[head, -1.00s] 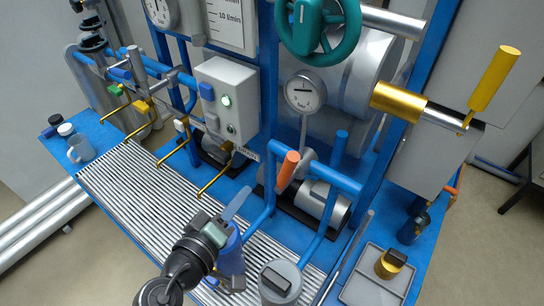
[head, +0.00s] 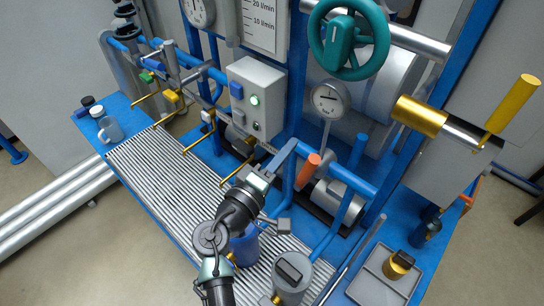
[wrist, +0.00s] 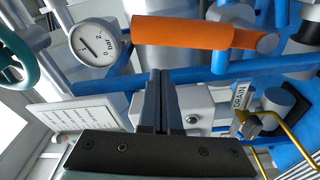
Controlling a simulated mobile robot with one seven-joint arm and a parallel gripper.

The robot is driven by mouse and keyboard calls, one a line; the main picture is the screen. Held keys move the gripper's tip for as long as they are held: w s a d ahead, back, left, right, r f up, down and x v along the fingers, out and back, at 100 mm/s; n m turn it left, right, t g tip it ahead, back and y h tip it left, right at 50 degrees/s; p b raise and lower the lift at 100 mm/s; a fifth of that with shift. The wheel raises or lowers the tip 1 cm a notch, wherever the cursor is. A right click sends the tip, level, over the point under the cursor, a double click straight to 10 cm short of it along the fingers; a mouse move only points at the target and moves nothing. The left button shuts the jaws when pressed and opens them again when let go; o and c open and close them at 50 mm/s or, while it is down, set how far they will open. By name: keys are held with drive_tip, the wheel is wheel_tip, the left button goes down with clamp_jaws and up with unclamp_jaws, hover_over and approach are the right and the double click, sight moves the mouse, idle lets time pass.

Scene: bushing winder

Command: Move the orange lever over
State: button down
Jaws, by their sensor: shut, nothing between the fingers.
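The orange lever (head: 308,171) stands tilted on the blue pipe at the middle of the head view. It also crosses the top of the wrist view (wrist: 182,32) as a thick orange handle with a grey end. My gripper (head: 294,145) is just left of the lever in the head view. In the wrist view my gripper (wrist: 160,74) shows its two dark fingers pressed together, with nothing between them. The fingertips appear just below the handle there. I cannot tell for sure whether they touch it.
A pressure gauge (head: 330,99) and a green handwheel (head: 348,40) are above the lever. A grey control box (head: 256,98) is to the left. A blue pipe (head: 345,178) runs beside the lever. A grey tray (head: 372,290) lies at the lower right.

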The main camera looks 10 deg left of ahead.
sight(303, 169)
drive_tip(key=s+d, duration=0.1)
drive_tip(key=s+d+f+p, duration=0.1)
drive_tip(key=shift+s, duration=0.35)
drive_tip(key=d+f+m+b, duration=0.1)
drive_tip(key=b, duration=0.3)
drive_tip(key=shift+s, duration=0.4)
drive_tip(key=d+m+b, duration=0.1)
drive_tip(key=b, duration=0.1)
drive_tip(key=s+d+m+b, duration=0.1)
drive_tip(key=m+b, duration=0.1)
drive_tip(key=b, duration=0.1)
drive_tip(key=s+m+b, duration=0.1)
drive_tip(key=b, duration=0.1)
drive_tip(key=shift+d+f+m+h+b, duration=0.15)
drive_tip(key=shift+d+m+h+b, duration=0.15)
drive_tip(key=shift+d+m+h, duration=0.1)
